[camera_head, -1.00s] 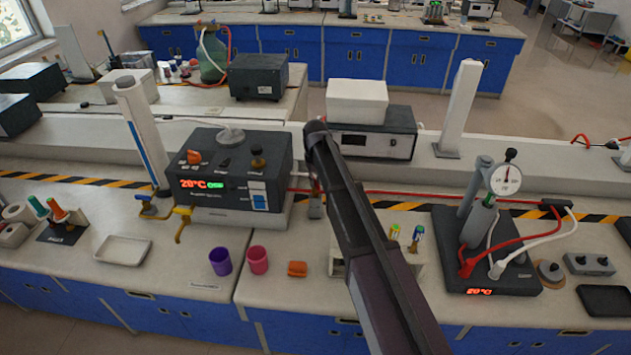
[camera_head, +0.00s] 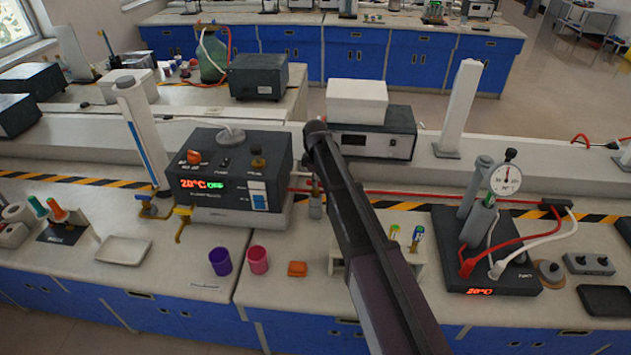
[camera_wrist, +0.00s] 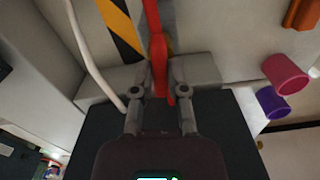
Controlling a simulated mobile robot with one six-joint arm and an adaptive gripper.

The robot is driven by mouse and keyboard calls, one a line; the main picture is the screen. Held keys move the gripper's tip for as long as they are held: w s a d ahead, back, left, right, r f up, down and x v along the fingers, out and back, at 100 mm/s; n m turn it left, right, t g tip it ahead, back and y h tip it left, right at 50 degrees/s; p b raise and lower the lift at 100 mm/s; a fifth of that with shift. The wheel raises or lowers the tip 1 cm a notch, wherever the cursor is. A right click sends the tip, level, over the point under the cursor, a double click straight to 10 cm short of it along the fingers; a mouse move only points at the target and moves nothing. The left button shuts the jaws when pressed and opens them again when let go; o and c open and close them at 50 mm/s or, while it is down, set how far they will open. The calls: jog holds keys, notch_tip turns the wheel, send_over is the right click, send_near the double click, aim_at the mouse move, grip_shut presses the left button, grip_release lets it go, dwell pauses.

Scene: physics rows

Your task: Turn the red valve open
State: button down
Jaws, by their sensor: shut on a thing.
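The red valve (camera_wrist: 160,68) shows in the wrist view as a red handle standing between the two grey fingers of my gripper (camera_wrist: 160,94). My gripper is shut on this handle, with one finger on each side. The lower part of the handle reaches down between the fingers. In the head view my dark arm crosses the middle of the bench and hides most of the gripper and the handle. From these frames I cannot tell how far the valve is turned.
A dark heater box (camera_head: 225,180) with a lit display stands left of my arm. A purple cup (camera_head: 220,262), a pink cup (camera_head: 258,260) and an orange block (camera_head: 297,269) are in front. A gauge stand (camera_head: 487,265) with red and white hoses stands at right.

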jog(key=shift+n, duration=0.8)
jog(key=c, duration=0.7)
grip_release()
jog(key=shift+o, duration=0.2)
jog(key=shift+m, duration=0.4)
